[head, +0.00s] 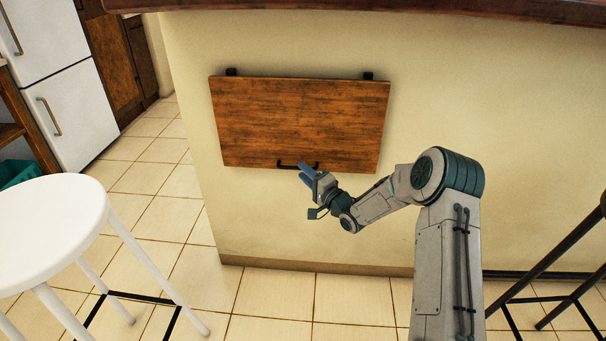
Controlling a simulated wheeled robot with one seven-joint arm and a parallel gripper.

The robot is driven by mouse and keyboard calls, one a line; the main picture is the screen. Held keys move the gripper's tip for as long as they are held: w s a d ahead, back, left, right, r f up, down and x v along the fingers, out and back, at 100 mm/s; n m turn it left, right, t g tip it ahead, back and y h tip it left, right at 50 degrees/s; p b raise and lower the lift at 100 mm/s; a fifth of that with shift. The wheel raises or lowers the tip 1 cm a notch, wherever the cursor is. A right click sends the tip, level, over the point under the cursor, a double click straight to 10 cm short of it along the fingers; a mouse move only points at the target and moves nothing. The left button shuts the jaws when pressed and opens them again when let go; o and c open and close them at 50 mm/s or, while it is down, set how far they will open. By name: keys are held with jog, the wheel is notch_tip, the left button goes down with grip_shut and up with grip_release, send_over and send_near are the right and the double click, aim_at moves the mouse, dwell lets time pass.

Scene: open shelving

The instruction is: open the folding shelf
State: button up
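The folding shelf (300,115) is a brown wooden board hanging flat, folded down against the cream wall. Two dark hinges (368,76) hold it at its top edge. A black bar handle (284,163) is at the middle of its bottom edge. My gripper (305,170) is at the right part of this handle, its blue fingers pointing up and left toward the board. The fingers overlap the handle in the picture and hide part of it. I cannot tell whether they touch it or how far apart they are.
A white round stool (50,225) stands at the left on the tiled floor. Dark metal legs (560,270) of another seat are at the right. A dark wooden countertop (400,8) runs above the wall. The floor below the shelf is clear.

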jog(key=shift+x, duration=0.85)
grip_shut()
